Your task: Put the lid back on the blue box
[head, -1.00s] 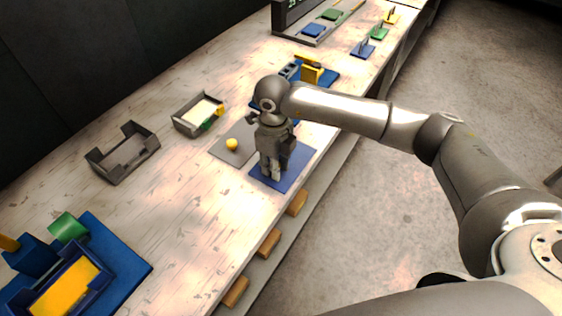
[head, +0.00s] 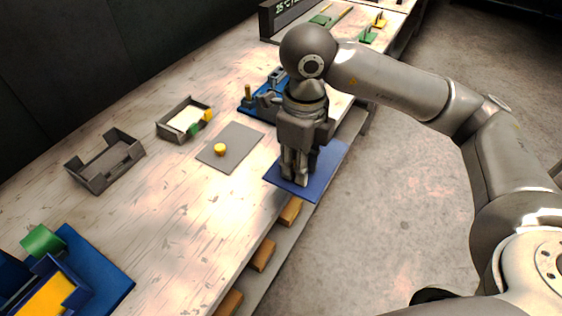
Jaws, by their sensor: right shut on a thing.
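A flat blue plate, which looks like the lid (head: 327,172), is under my right gripper (head: 297,180). The gripper points down and is shut on it, hiding its middle. The lid appears raised and overlaps the table's front edge in the head view. A blue open-topped holder with a yellow inside (head: 47,297) stands at the lower left, cut by the frame; I cannot tell if it is the blue box. Another blue piece (head: 248,108) is partly hidden behind my right arm. My left gripper is not in view.
A grey mat (head: 238,140) with a small yellow knob (head: 220,149) lies left of the lid. A grey tray with a pale piece (head: 170,130) and an empty grey tray (head: 84,177) stand farther left. Wooden blocks (head: 263,255) line the front ledge. The front middle table is clear.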

